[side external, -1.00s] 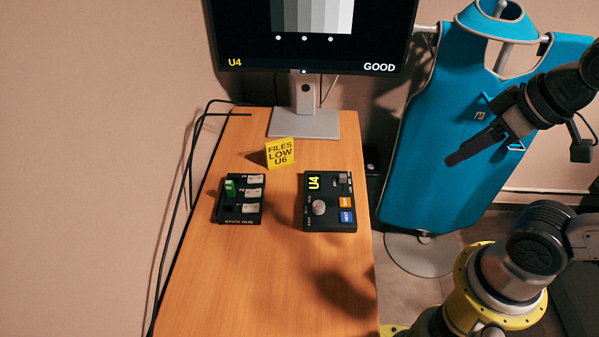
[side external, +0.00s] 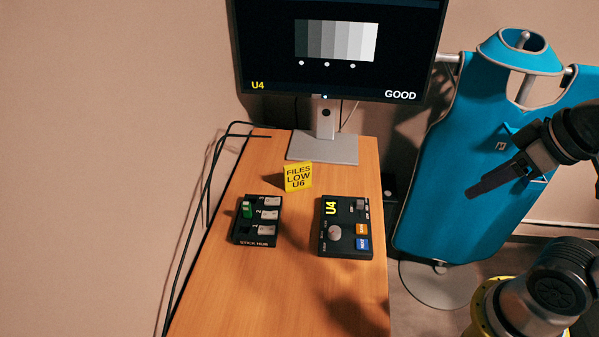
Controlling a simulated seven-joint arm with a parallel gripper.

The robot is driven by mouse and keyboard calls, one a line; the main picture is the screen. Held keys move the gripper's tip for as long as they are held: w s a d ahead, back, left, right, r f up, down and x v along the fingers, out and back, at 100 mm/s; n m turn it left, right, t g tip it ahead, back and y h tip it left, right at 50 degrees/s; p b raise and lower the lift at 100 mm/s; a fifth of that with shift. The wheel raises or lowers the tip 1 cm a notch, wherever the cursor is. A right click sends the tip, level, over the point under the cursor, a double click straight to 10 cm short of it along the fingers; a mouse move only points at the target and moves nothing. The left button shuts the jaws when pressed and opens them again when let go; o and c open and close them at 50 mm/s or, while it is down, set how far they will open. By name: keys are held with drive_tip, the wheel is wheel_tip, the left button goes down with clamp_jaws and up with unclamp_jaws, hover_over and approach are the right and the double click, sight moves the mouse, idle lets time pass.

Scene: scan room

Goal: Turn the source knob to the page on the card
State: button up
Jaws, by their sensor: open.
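The yellow card (side external: 298,177) stands on the desk and reads "FILES LOW U6". The black control box (side external: 328,250) lies in front of it to the right, with a lit yellow "U4" display (side external: 331,208). A round pale knob (side external: 335,232) sits on the left part of the box; its pointer is too small to read. The monitor (side external: 270,60) also shows "U4" at lower left and "GOOD" at lower right. My gripper (side external: 474,189) is open and empty, in the air right of the desk, in front of the blue apron and well apart from the knob.
A black stick hub (side external: 257,243) with a green stick (side external: 247,209) and several white pieces lies left of the box. Orange (side external: 362,229) and blue (side external: 363,244) buttons sit right of the knob. The blue apron (side external: 440,200) hangs on a stand. The front desk (side external: 260,300) is clear.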

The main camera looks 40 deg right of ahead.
drive_tip(key=shift+o, duration=0.9)
drive_tip(key=w+r+n, duration=0.4)
drive_tip(key=w+n, duration=0.1)
drive_tip(key=n+g, duration=0.6)
drive_tip(key=n, duration=0.2)
hover_over(335, 230)
wheel_tip(335, 230, down, 16)
wheel_tip(335, 230, down, 14)
drive_tip(key=shift+f, duration=0.1)
clamp_jaws()
